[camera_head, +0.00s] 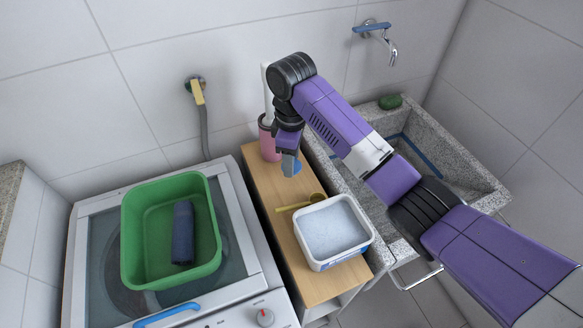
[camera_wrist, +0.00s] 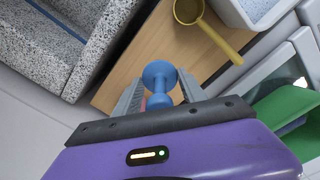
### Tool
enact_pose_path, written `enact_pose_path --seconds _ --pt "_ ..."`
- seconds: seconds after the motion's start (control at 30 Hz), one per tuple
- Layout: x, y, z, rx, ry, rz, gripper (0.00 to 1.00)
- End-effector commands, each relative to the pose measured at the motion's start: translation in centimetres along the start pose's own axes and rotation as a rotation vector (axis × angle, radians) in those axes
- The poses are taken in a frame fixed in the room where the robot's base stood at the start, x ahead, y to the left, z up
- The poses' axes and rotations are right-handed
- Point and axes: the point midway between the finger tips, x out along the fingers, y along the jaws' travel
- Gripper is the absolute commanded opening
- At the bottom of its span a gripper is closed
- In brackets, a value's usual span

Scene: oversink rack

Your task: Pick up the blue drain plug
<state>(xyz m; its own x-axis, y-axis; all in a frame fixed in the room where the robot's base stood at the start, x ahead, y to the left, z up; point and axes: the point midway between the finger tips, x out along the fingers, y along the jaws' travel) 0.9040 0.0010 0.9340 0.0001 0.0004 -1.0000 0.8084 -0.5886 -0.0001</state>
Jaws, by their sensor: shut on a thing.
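The blue drain plug (camera_wrist: 160,76) is between the two fingers of my gripper (camera_wrist: 160,93) in the wrist view. It has a round blue disc with a narrower stem and a knob. My gripper is shut on it. In the head view my gripper (camera_head: 290,163) points down over the wooden shelf, and part of the blue plug (camera_head: 296,168) shows at the fingertips. I cannot tell whether the plug touches the shelf.
The wooden shelf (camera_head: 262,185) holds a pink cup (camera_head: 268,143), a yellow scoop (camera_head: 300,203) and a white tub (camera_head: 335,262) of powder. A granite sink (camera_head: 455,160) stands right. A green basin (camera_head: 130,245) with a dark roll (camera_head: 183,232) sits on the washer at left.

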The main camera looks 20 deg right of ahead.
Motion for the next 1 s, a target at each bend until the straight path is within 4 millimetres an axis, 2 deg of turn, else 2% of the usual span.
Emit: enact_pose_path --seconds 0.17,0.2,0.5,0.7,1.0 --pt "-4.6 0.1 -0.1 -0.002 0.003 0.006 0.0" --pt "-6.4 0.2 0.0 0.0 0.001 0.006 0.0" --pt "-12.8 0.1 0.0 -0.001 -0.001 0.005 0.0" --pt "-14.9 0.1 0.0 0.0 -0.001 0.002 0.0" --pt "-15.4 0.0 0.0 0.0 -0.001 0.0 0.0"
